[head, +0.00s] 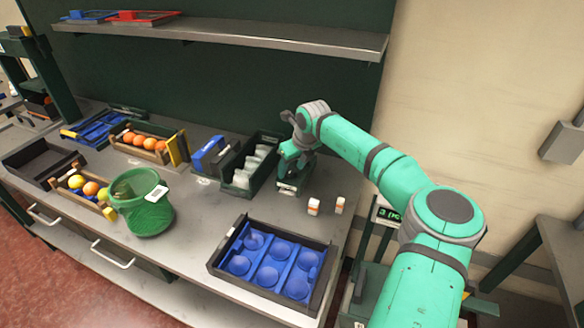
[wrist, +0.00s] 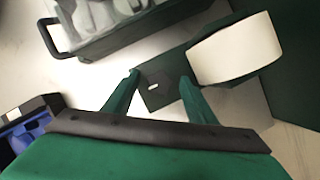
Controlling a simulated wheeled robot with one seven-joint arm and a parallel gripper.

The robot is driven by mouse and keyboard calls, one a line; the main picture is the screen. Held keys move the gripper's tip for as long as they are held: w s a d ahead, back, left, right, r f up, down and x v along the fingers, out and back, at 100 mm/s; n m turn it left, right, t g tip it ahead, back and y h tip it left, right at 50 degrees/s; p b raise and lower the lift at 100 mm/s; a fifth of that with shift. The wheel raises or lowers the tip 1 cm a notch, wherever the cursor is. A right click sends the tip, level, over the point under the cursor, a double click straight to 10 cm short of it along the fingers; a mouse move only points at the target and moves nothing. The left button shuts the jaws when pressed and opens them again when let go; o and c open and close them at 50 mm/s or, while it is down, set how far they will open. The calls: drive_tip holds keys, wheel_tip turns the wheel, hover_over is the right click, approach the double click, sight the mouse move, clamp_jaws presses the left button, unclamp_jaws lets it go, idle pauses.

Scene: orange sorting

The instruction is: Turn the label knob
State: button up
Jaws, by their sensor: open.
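A small dark label device (head: 292,186) stands on the bench below my gripper (head: 289,165) in the head view, partly hidden by it. In the wrist view a cream-white label roll (wrist: 235,48) sits at the right on a dark green body. A dark piece with a short white mark (wrist: 157,88) shows between the green fingers of my gripper (wrist: 160,77); it may be the label knob, but its shape is not clear. The fingers are apart, one on each side of this piece. I cannot tell whether they touch it.
A dark crate of grey-white items (head: 250,165) stands close left of my gripper. A blue six-cup tray (head: 272,262) is in front. A green basket (head: 145,203) and fruit crates are further left. A shelf (head: 230,32) hangs above.

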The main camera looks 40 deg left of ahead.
drive_tip(key=c, duration=1)
drive_tip(key=shift+c, duration=0.2)
drive_tip(key=shift+m, duration=0.3)
drive_tip(key=m+t+h, duration=0.1)
drive_tip(key=m, duration=0.2)
drive_tip(key=shift+s+m, duration=0.1)
drive_tip(key=shift+m, duration=0.2)
drive_tip(key=m, duration=0.2)
drive_tip(key=m+t+h, duration=0.1)
drive_tip(key=m, duration=0.1)
drive_tip(key=shift+a+t, duration=0.15)
drive_tip(key=shift+t, duration=0.15)
drive_tip(key=m+h, duration=0.1)
drive_tip(key=m, duration=0.4)
drive_tip(key=shift+a+h, duration=0.1)
drive_tip(key=shift+h, duration=0.3)
drive_tip(key=m+h, duration=0.1)
drive_tip(key=m, duration=0.3)
drive_tip(key=shift+h, duration=0.3)
drive_tip(key=shift+m, duration=0.3)
